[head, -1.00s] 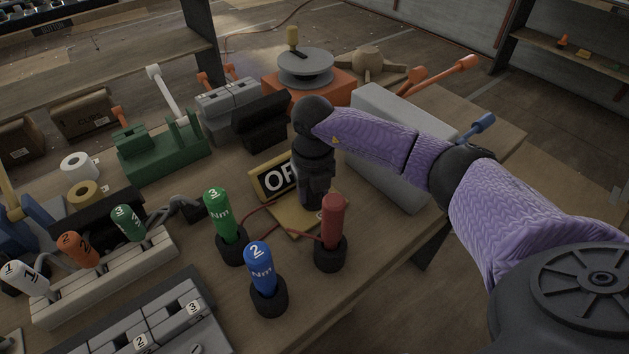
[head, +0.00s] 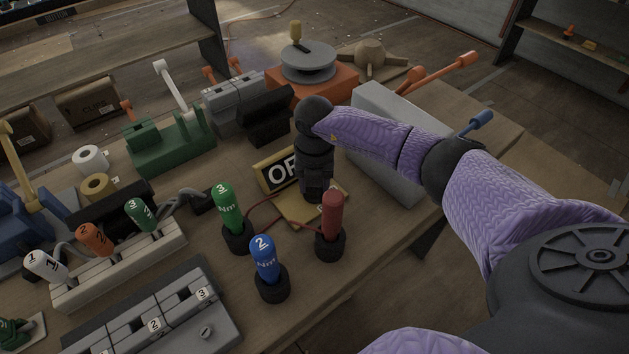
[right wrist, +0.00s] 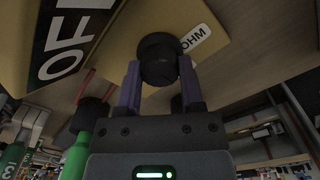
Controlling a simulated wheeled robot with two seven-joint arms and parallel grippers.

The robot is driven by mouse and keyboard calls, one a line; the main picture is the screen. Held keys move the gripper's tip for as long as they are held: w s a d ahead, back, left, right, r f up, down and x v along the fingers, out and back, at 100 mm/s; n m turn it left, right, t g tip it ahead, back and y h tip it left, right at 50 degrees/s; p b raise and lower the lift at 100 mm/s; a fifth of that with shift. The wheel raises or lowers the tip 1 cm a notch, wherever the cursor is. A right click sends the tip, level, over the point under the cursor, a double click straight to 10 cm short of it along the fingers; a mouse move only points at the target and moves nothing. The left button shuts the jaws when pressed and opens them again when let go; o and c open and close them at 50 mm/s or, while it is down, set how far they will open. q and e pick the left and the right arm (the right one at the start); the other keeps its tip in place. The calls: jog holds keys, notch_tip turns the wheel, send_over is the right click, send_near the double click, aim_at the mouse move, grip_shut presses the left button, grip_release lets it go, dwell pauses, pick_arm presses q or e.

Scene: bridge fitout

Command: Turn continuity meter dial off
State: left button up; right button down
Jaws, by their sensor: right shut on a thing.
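The continuity meter (head: 297,212) is a tan-yellow panel on the bench. It also shows close up in the right wrist view (right wrist: 195,15), with an "OHM" label. A black sign (head: 280,173) with white letters, partly hidden and starting "OF", stands at its back left. My right gripper (head: 317,198) points down over the panel. In the right wrist view its two purple fingers (right wrist: 160,88) are shut on the round black dial (right wrist: 158,50), one on each side. In the head view the gripper hides the dial. My left gripper is not in view.
Green (head: 226,205), blue (head: 264,256) and red (head: 331,214) handled tools stand in black holders close in front of the meter. A grey box (head: 385,150) lies right behind my arm. Red leads run between the meter and the holders.

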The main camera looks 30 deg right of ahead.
jog(key=shift+c, duration=1.1)
grip_release()
notch_tip(320, 180, up, 10)
jog(key=p, duration=0.3)
